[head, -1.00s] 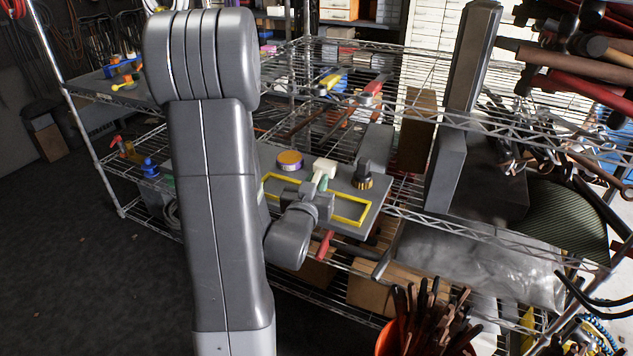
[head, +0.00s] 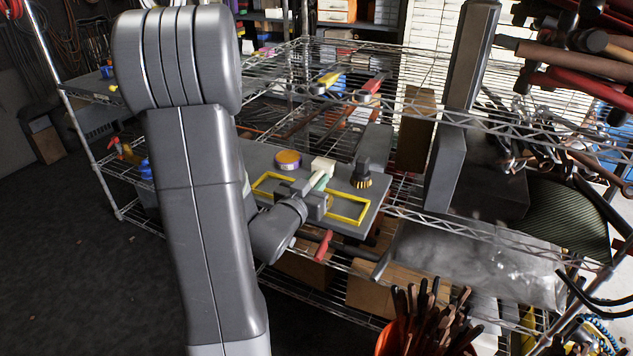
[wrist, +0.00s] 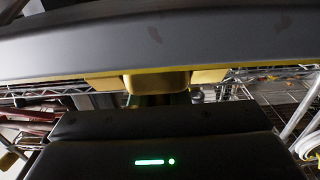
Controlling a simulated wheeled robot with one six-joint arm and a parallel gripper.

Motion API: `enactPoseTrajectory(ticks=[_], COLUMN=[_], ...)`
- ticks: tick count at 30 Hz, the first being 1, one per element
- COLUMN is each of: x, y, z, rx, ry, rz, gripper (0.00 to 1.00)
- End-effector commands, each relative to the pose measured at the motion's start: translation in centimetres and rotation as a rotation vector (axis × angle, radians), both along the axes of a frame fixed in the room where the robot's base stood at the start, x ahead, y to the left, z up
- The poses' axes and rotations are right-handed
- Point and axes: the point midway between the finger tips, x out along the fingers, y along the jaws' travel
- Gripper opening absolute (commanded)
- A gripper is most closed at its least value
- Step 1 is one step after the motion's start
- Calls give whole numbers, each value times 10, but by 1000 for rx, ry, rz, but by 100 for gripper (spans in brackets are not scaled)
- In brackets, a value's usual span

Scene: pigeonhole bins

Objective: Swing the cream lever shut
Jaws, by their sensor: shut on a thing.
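The cream lever (head: 321,166) shows as a pale block with a short arm slanting toward my gripper, on a grey panel (head: 345,190) lying on the wire shelf. A small green part shows beside the lever's arm. My gripper (head: 316,192) is over the panel, shut on the lever; its fingertips and the lever's held end are mostly hidden. In the wrist view, a cream-yellow block (wrist: 157,82) sits just beyond my gripper's dark body, under a wide grey edge.
A red handle (head: 323,245) sticks out in front. Tall grey blocks (head: 445,170) stand to the right.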

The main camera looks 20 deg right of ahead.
Motion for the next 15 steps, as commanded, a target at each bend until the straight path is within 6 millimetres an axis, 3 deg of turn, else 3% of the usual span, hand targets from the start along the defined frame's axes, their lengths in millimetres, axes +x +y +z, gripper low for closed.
enactPoseTrajectory(ticks=[3,4,7,15], x=[0,0,0,0], y=[0,0,0,0], z=[0,0,0,0], rx=[-1,-1,-1,0], ry=[-1,-1,-1,0], rz=[1,1,1,1], gripper=[0,17,37,37])
